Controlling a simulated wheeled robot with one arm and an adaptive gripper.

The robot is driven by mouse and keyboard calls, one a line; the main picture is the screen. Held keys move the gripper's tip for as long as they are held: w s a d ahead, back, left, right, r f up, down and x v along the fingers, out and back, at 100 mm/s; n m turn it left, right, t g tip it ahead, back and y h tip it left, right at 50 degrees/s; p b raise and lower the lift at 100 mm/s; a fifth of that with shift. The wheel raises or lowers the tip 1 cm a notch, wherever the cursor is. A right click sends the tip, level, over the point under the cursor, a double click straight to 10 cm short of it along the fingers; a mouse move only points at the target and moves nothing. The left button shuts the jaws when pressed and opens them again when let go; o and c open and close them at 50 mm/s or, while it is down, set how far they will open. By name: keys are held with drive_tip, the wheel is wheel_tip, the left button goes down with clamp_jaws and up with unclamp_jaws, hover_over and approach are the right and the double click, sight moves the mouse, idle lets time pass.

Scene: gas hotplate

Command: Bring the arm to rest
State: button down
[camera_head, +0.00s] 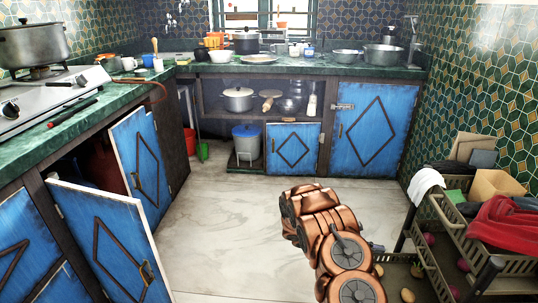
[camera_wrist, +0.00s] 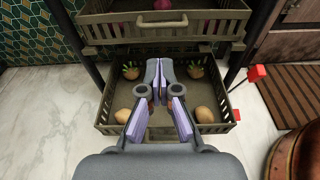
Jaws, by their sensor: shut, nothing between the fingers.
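My gripper (camera_wrist: 160,72) shows in the wrist view with its purple-lined fingers together at the tips and nothing between them. It points over the lower basket (camera_wrist: 107,110) of a rack, which holds several round brown vegetables and two with green tops. In the head view my copper-coloured arm is at the lower centre right, over the floor and left of the rack (camera_head: 437,262). My gripper cannot be made out there. The gas hotplate (camera_head: 62,83) stands on the left counter with a large pot (camera_head: 32,45) on it.
Two blue cabinet doors stand open at the left, a nearer one (camera_head: 108,245) and a farther one (camera_head: 139,165). Blue cabinets (camera_head: 372,128) line the back wall. The floor (camera_head: 225,215) between the left cabinets and my arm is clear. A brown mat (camera_wrist: 300,95) shows at right in the wrist view.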

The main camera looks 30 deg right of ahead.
drive_tip(key=s+a+r+m+y+p, duration=0.25)
drive_tip(key=a+r+p, duration=0.3)
drive_tip(key=r, duration=0.55)
drive_tip(key=s+a+r+m+y+p, duration=0.1)
drive_tip(key=a+r+m+p, duration=0.4)
drive_tip(key=r, duration=0.7)
drive_tip(key=s+a+r+m+y+p, duration=0.1)
drive_tip(key=s+a+r+y+p, duration=0.15)
drive_tip(key=a+r, duration=0.65)
drive_tip(key=s+a+r+m+t+y+p, duration=0.1)
drive_tip(key=s+a+r+t+y+p, duration=0.1)
drive_tip(key=s+a+r+p, duration=0.2)
drive_tip(key=s+a+r+t+y+p, duration=0.2)
drive_tip(key=s+a+r+p, duration=0.2)
drive_tip(key=a+r+p, duration=0.3)
drive_tip(key=s+a+r+m+t+y+p, duration=0.1)
drive_tip(key=s+a+r+t+y+p, duration=0.2)
drive_tip(key=a+r, duration=0.9)
drive_tip(key=s+a+p, duration=0.1)
drive_tip(key=a+p, duration=0.2)
drive_tip(key=a, duration=0.3)
drive_tip(key=shift+a+m, duration=0.15)
drive_tip(key=shift+m, duration=0.2)
drive_tip(key=shift+s, duration=0.1)
